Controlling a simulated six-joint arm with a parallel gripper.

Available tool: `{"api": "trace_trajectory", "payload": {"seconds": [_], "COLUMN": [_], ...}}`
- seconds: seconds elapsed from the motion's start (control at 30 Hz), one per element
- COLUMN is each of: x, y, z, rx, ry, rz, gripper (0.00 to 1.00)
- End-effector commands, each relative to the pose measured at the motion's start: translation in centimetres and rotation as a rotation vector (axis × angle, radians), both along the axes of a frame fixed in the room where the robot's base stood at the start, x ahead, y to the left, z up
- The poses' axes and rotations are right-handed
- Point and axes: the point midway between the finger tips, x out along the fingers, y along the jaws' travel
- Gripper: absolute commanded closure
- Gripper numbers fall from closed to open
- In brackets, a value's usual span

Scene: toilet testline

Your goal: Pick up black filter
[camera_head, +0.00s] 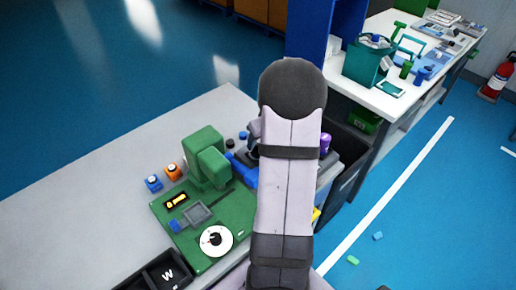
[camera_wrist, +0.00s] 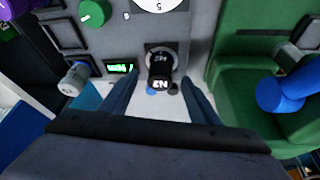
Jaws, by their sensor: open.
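In the wrist view, a black cylinder with white lettering (camera_wrist: 159,72) stands out from a grey panel, between the fingertips of my gripper (camera_wrist: 160,80). The fingers are spread to either side of it and apart from it. Below it, a small dark round piece (camera_wrist: 173,89) and a small blue piece (camera_wrist: 151,91) show on a pale surface. I cannot tell which of these is the black filter. My arm hides my gripper in the head view.
The green machine (camera_head: 205,160) stands on a green base plate, with a white disc (camera_head: 216,241) at its front. Blue (camera_head: 153,183) and orange (camera_head: 173,171) pieces lie left of it. A green housing (camera_wrist: 270,95) is close right of my gripper. The table's left is clear.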

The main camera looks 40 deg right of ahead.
Motion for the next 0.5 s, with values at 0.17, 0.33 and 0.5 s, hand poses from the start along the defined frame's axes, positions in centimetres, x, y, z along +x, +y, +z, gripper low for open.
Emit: {"api": "trace_trajectory", "payload": {"seconds": [0.17,0.33,0.5], "x": [0.3,0.4,1.0], "y": [0.0,0.0,-0.1], "z": [-0.7,-1.0,-2.2], "rx": [-0.001,0.0,0.002], "ry": [0.0,0.001,0.003], "rz": [0.002,0.002,0.002], "gripper": [0.44,0.44,0.44]}}
